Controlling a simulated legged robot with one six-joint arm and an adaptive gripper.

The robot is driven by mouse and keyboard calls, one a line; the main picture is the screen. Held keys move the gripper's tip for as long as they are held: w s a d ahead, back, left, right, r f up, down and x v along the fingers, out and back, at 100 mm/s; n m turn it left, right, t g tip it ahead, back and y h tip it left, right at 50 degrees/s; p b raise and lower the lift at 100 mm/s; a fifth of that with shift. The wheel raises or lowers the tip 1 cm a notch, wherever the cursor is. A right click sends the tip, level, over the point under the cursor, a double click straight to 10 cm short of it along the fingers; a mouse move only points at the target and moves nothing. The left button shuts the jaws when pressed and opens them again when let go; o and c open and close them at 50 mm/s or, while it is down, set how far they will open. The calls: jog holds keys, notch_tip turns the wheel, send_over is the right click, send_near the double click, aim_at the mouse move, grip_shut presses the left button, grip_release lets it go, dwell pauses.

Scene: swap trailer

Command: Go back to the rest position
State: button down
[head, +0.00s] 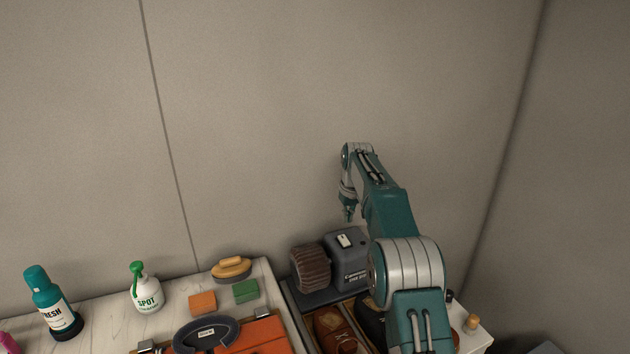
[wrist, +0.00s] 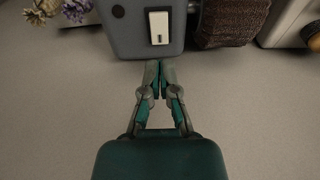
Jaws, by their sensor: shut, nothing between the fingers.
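My gripper (head: 348,213) hangs at the end of my raised teal arm in the head view, pointing down above a grey machine (head: 349,262) with a brown ribbed roller (head: 310,268). In the wrist view my gripper (wrist: 160,66) is shut, its fingertips together and nothing held. There the grey machine (wrist: 123,40) with its white switch (wrist: 159,27) lies past the fingertips. Whether the tips touch it cannot be told from the wrist view alone; in the head view they appear above it.
A pale counter (head: 116,308) at left holds a teal bottle (head: 52,300), a white spray bottle (head: 146,290), a brush (head: 232,269), an orange block (head: 202,302) and a green block (head: 245,291). Brown shoes (head: 336,330) lie below the machine. The wall above is bare.

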jog(key=s+r+m+t, duration=0.1)
jog(key=s+r, duration=0.7)
jog(key=s, duration=0.3)
jog(key=s+r+m+t, duration=0.1)
jog(key=s+r, duration=0.8)
jog(key=s, duration=0.2)
jog(key=s+f+t, duration=0.1)
jog(key=s+f, duration=0.3)
jog(key=s, duration=0.8)
jog(key=s+f+m, duration=0.1)
jog(key=s+f, duration=0.3)
jog(key=s, duration=0.9)
jog(key=shift+s+m+t+h, duration=0.3)
jog(key=shift+t, duration=0.1)
